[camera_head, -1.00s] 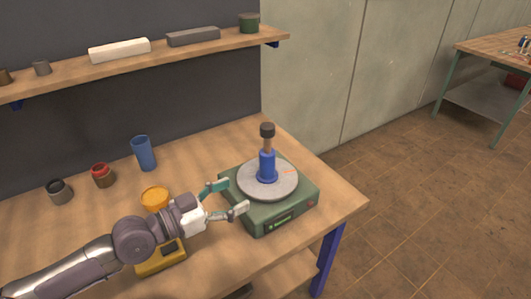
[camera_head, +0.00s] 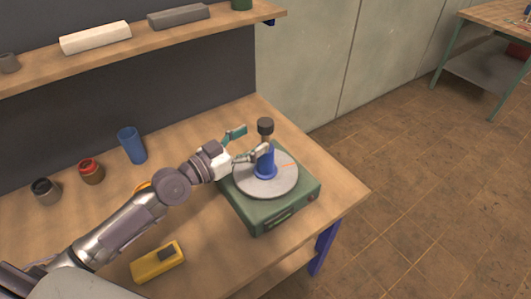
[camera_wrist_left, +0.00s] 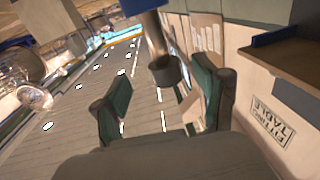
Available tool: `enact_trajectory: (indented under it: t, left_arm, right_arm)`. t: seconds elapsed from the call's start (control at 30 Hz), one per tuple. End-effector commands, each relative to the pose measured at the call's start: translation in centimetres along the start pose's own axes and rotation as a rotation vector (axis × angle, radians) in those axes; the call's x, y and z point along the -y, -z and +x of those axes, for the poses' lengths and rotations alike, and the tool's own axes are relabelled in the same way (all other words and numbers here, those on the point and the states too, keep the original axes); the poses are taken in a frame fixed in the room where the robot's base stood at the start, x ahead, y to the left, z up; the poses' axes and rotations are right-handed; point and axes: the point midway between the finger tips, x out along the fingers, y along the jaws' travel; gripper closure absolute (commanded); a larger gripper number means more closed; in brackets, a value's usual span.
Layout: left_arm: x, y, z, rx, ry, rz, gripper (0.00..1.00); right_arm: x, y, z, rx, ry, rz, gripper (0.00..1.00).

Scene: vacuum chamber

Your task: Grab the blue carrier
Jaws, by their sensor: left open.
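The blue carrier (camera_head: 267,165) stands upright on the round grey plate (camera_head: 284,181) of a green device (camera_head: 262,217). A dark cap (camera_head: 265,126) tops its thinner brown neck. My left gripper (camera_head: 247,142) is open beside the carrier's upper part, just left of it. One finger overlaps the carrier in the head view and hides part of its neck; contact cannot be told. In the left wrist view, the dark cap (camera_wrist_left: 165,70) shows between the open green fingers, with blue at the top edge. My right gripper is not in view.
A blue cup (camera_head: 132,145), a red-rimmed jar (camera_head: 90,171) and a dark jar (camera_head: 46,191) stand at the table's left. A yellow device (camera_head: 158,263) lies in front of my arm. An orange thing (camera_head: 142,186) is mostly hidden behind it. A shelf (camera_head: 110,62) hangs above.

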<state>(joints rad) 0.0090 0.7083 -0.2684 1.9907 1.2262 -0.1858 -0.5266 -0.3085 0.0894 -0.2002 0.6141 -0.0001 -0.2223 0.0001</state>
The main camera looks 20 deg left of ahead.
Motion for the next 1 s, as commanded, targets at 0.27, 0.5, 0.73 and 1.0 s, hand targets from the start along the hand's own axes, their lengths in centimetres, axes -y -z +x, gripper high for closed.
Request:
enact_trajectory:
  t: [0.27,0.5,0.73,1.0]
  left_arm:
    - [0.5,0.6,3.3,-0.003,0.001,-0.003,0.28]
    - [0.4,0.2,5.4,-0.001,-0.001,-0.001,0.28]
    - [0.4,0.1,5.4,0.000,-0.001,0.000,0.32]
    - [0.4,0.1,5.3,0.000,0.000,0.000,0.78]
  right_arm:
    - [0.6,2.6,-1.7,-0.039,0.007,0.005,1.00]
    - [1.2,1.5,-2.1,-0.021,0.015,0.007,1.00]
    - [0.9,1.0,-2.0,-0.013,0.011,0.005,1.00]
    - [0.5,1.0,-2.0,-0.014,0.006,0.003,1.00]
